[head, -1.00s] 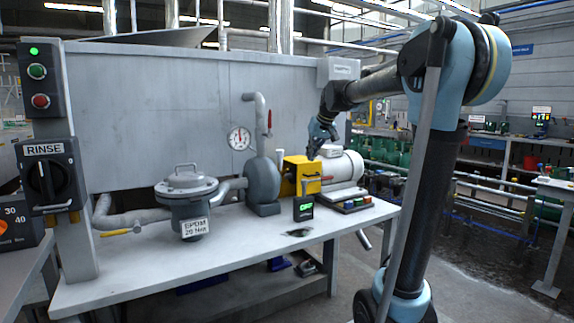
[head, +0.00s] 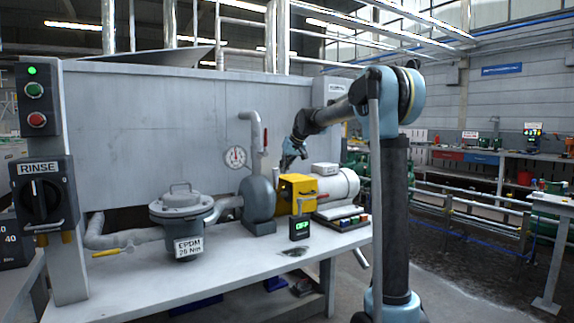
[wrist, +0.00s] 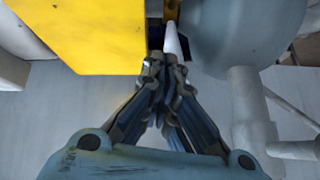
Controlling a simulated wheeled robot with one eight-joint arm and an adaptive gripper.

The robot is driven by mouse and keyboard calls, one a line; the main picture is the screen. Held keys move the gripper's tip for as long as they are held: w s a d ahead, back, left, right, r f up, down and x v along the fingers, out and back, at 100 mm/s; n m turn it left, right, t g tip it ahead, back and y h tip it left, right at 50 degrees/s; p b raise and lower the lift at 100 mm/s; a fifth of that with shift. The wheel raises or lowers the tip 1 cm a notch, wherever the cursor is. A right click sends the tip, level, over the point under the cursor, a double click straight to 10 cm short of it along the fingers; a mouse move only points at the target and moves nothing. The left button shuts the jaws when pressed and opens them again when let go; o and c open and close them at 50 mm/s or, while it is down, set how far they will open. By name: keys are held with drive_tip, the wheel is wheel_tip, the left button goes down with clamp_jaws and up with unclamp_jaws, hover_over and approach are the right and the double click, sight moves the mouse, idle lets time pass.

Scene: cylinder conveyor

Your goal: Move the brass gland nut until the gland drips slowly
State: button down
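The grey pump (head: 258,198) stands on the bench, left of a yellow box (head: 297,192). In the wrist view the pump (wrist: 240,30) is at upper right and the yellow box (wrist: 90,30) at upper left. A pale pointed rod (wrist: 172,40) and small dark parts show in the gap between them. I cannot pick out the brass gland nut clearly. My gripper (head: 291,160) is above the yellow box, beside the pump. In the wrist view its fingers (wrist: 165,67) are close together just below the rod, with nothing visible held.
A small black box with a green display (head: 299,228) stands before the yellow box; a dark patch (head: 292,253) lies on the bench (head: 220,265) near it. A white motor (head: 337,183) and button panel (head: 342,218) are to the right, a flanged housing (head: 180,212) to the left.

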sight(281, 190)
wheel_tip(281, 190, down, 6)
drive_tip(key=shift+s+a, duration=0.35)
drive_tip(key=shift+s, duration=0.1)
drive_tip(key=shift+s+d+f+t, duration=0.2)
drive_tip(key=shift+s+f+t, duration=0.1)
drive_tip(key=shift+s+f, duration=0.1)
idle(0.4)
